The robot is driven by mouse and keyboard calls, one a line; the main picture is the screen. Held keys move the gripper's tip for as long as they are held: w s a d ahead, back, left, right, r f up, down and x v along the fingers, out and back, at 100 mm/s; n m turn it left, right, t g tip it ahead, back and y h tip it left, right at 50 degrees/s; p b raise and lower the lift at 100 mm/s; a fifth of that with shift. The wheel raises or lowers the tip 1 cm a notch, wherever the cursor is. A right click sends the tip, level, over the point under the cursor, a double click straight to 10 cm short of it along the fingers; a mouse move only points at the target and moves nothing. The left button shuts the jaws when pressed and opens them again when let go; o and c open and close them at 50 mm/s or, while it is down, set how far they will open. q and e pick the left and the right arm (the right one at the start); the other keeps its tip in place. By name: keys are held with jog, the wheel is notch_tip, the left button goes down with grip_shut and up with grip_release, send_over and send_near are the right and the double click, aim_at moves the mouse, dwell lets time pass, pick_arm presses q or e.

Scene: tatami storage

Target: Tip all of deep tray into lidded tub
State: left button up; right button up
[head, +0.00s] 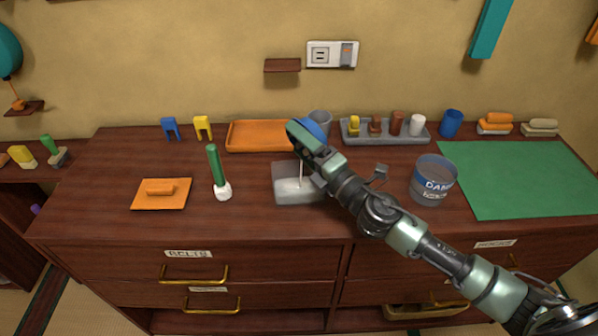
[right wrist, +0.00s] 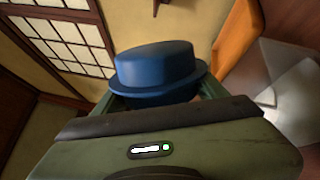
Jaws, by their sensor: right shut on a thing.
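My right gripper (head: 309,140) is shut on a blue round vessel with a rim, which I take for the deep tray (head: 313,130). It is held above the lidded tub (head: 283,193), a clear square box with whitish contents. A thin pale stream (head: 301,172) runs down from under the gripper into the tub. In the right wrist view the blue tray (right wrist: 155,68) shows its outer side and base, and the tub (right wrist: 297,110) lies at the right. The inside of the tray is hidden. An orange square lid with a handle (head: 161,193) lies on the counter. My left gripper is not in view.
A green brush in a white holder (head: 222,190) stands left of the tub. A labelled jar (head: 432,182) and a green mat (head: 525,180) are to the right.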

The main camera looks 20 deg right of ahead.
aim_at(316, 133)
jog(key=shift+s+a+n, duration=0.1)
jog(key=shift+a+n, duration=0.1)
jog(key=shift+n, duration=0.5)
dwell(0.3)
